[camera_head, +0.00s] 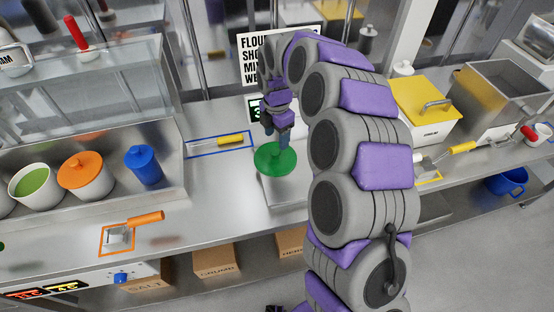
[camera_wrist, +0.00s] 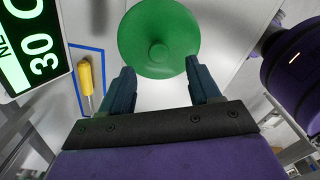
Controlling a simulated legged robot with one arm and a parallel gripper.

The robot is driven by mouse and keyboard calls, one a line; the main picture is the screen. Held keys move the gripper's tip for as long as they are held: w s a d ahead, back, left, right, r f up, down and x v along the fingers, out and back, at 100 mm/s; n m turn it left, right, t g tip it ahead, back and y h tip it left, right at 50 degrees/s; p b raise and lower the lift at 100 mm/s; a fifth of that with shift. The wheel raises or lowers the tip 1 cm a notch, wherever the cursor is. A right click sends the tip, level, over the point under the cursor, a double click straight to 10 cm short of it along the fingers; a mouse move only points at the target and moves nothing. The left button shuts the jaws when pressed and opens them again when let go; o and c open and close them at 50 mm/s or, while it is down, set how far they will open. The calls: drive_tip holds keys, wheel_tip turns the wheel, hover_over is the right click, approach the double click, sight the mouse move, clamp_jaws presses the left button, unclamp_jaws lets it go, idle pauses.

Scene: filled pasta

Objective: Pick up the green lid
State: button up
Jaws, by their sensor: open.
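The green lid (camera_head: 275,159) is a round disc with a small knob at its centre. It lies on a pale, flat square surface on the steel counter (camera_head: 225,180). In the wrist view the green lid (camera_wrist: 158,40) fills the top middle, just beyond the fingertips. My gripper (camera_head: 276,138) points down over the lid. In the wrist view my gripper (camera_wrist: 159,78) is open, with its two dark fingers apart and nothing between them. The knob lies ahead of the gap between the fingers. Whether a fingertip touches the lid I cannot tell.
A yellow-handled tool (camera_head: 230,141) lies in a blue outline left of the lid. A blue lidded pot (camera_head: 143,165), an orange-lidded pot (camera_head: 86,174) and a bowl of green filling (camera_head: 32,183) stand further left. A sign (camera_head: 262,48) and small display stand behind.

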sight(275, 151)
drive_tip(key=shift+a+f, duration=0.25)
drive_tip(key=shift+f, duration=0.3)
drive_tip(key=shift+a+f, duration=0.25)
drive_tip(key=shift+f, duration=0.25)
wheel_tip(275, 151, down, 4)
drive_tip(key=shift+d+r+b, duration=0.15)
drive_tip(key=shift+r+b, duration=0.1)
drive_tip(key=shift+b, duration=0.65)
drive_tip(key=shift+d+f, duration=0.25)
drive_tip(key=shift+f, duration=0.2)
drive_tip(key=shift+a, duration=0.1)
drive_tip(key=shift+a, duration=0.2)
drive_tip(key=c, duration=0.5)
drive_tip(key=shift+d, duration=0.15)
drive_tip(key=c, duration=0.6)
drive_tip(key=shift+r, duration=0.15)
